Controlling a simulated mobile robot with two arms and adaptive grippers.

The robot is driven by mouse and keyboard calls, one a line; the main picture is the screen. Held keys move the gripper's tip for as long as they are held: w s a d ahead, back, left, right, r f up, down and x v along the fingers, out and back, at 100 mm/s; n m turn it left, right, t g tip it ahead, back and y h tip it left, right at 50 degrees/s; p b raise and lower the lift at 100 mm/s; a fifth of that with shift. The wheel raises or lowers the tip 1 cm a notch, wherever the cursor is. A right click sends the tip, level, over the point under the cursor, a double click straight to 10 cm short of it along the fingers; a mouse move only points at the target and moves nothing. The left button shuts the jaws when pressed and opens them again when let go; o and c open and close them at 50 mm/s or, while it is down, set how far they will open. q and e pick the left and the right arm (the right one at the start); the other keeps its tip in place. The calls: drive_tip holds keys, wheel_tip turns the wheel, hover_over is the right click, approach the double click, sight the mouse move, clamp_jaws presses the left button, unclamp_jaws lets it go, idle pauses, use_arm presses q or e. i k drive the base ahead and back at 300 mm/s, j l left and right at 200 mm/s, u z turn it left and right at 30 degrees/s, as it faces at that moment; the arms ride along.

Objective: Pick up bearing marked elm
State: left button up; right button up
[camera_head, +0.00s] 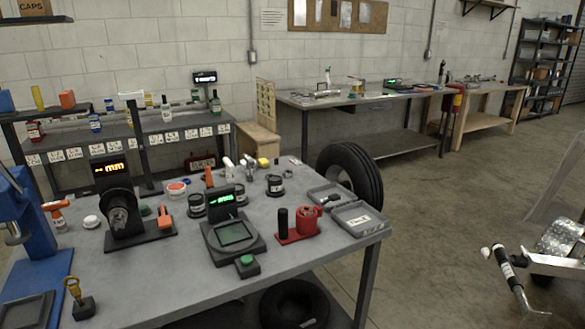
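Several small dark round pieces with pale bands stand on the grey workbench (330,246). One round piece (197,206) is left of the green-lit scale, another (240,193) is behind it, and a third (275,187) is to the right. They may be bearings, but their markings are too small to read, so I cannot tell which is marked elm. A dark ring-shaped part (122,212) sits on a stand with an orange display at the left. Neither of my grippers is in view.
The green-lit scale (232,236), a red block with cylinders (298,228) and an open grey case (357,219) crowd the bench. A blue press (28,225) stands left. A tire (352,172) is behind. Open floor lies right, before a trailer part (562,262).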

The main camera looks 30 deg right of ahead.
sight(305, 210)
drive_tip(key=i+l, duration=0.2)
drive_tip(key=l, duration=0.2)
drive_tip(key=i+l, duration=0.2)
drive_tip(key=l, duration=0.2)
drive_tip(key=i+l, duration=0.2)
drive_tip(key=l, duration=0.15)
drive_tip(key=i+l, duration=0.15)
drive_tip(key=l, duration=0.25)
drive_tip(key=i+l, duration=0.2)
drive_tip(key=l, duration=0.2)
drive_tip(key=i+l, duration=0.2)
drive_tip(key=l, duration=0.2)
drive_tip(key=i+l, duration=0.2)
drive_tip(key=l, duration=0.15)
